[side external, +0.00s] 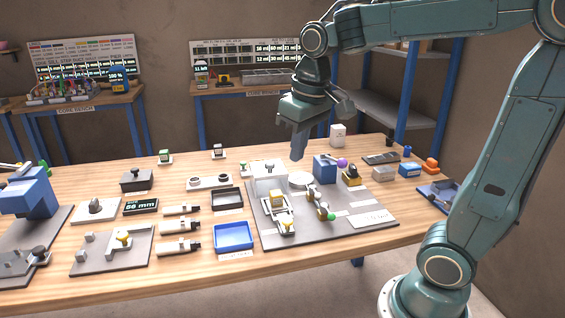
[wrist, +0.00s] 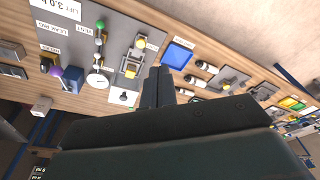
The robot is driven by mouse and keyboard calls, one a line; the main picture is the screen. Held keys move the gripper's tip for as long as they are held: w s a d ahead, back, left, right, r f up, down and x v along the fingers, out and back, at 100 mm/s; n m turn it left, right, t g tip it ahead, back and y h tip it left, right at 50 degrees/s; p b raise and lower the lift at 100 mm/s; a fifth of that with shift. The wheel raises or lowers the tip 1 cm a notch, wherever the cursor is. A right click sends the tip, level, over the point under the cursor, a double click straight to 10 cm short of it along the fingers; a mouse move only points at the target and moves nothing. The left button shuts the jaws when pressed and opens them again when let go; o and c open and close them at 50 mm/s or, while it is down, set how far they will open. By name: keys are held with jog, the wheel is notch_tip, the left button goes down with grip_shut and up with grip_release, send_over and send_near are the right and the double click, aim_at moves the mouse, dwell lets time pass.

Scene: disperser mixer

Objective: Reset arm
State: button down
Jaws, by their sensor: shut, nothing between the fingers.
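My gripper (side external: 299,146) hangs above the back of the wooden workbench (side external: 350,255), fingers pointing down. The fingers are together and hold nothing. In the wrist view my gripper (wrist: 158,78) also shows shut, with its fingers pointing toward the bench. Below it in the side view is a grey mat (side external: 345,237) carrying a white block (side external: 268,177), a yellow-topped clamp, a round dial (side external: 300,179), a blue block (side external: 324,169) and a small stand with a green ball (side external: 331,217). My gripper appears apart from all of these.
A blue tray (side external: 233,236) and a black tray (side external: 227,198) lie left of the mat. Several white-and-black cylinders, a display and a blue machine (side external: 27,195) stand farther left. A white box (side external: 338,135) is at the back. Bare wood shows along the front edge.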

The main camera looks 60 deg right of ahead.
jog(key=s+a+f+t, duration=0.1)
jog(key=s, duration=0.5)
jog(key=s+a+f+n+t, duration=0.1)
jog(key=s+a+t, duration=0.1)
jog(key=s, duration=0.4)
jog(key=shift+a+f, duration=0.25)
